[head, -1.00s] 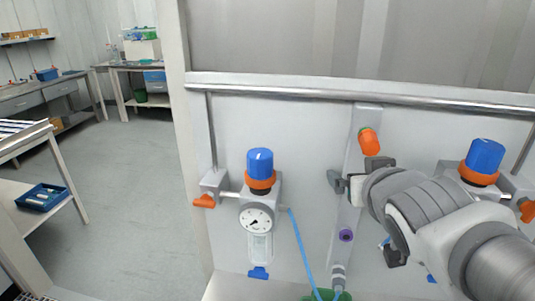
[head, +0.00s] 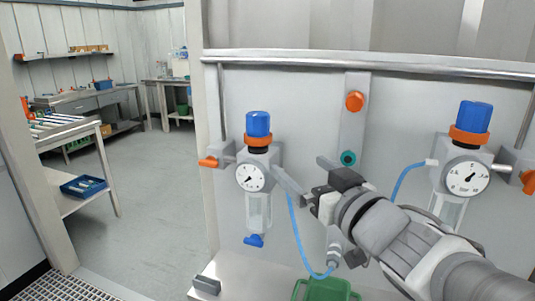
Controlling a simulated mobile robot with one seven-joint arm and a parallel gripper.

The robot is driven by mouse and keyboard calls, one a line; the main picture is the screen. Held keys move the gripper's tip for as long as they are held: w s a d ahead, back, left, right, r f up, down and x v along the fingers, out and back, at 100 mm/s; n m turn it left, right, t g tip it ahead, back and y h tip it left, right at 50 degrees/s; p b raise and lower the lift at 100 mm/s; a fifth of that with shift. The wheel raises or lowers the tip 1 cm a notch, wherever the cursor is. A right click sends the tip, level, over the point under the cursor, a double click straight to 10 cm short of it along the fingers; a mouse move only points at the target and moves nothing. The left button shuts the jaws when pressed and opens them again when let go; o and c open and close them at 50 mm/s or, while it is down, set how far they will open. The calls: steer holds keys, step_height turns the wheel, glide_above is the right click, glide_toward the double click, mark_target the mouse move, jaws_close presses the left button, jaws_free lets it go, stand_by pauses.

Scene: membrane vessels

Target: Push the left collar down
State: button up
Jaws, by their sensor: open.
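The left collar (head: 258,141) is an orange ring under the blue knob (head: 258,123) of the left regulator. A narrow dark band shows below the ring. The regulator's round gauge (head: 250,177) and clear bowl (head: 258,212) are beneath it. My gripper (head: 300,167) is open and empty, to the right of and a little lower than the collar. Its left finger appears beside the gauge's right edge; I cannot tell whether it touches the regulator body. The gripper is apart from the collar.
A right regulator has its own orange collar (head: 468,136) and blue knob (head: 474,116). An orange knob (head: 354,101) and teal port (head: 348,158) sit on the middle strip. A blue hose (head: 300,240) hangs below my gripper. An orange lever (head: 208,162) sticks out left.

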steer(key=p, duration=0.5)
glide_toward(264, 141)
steer(key=p+x, duration=0.8)
steer(key=x, duration=0.3)
steer(key=shift+w+a, duration=0.15)
steer(key=shift+w, duration=0.1)
jaws_close()
stand_by(0.6)
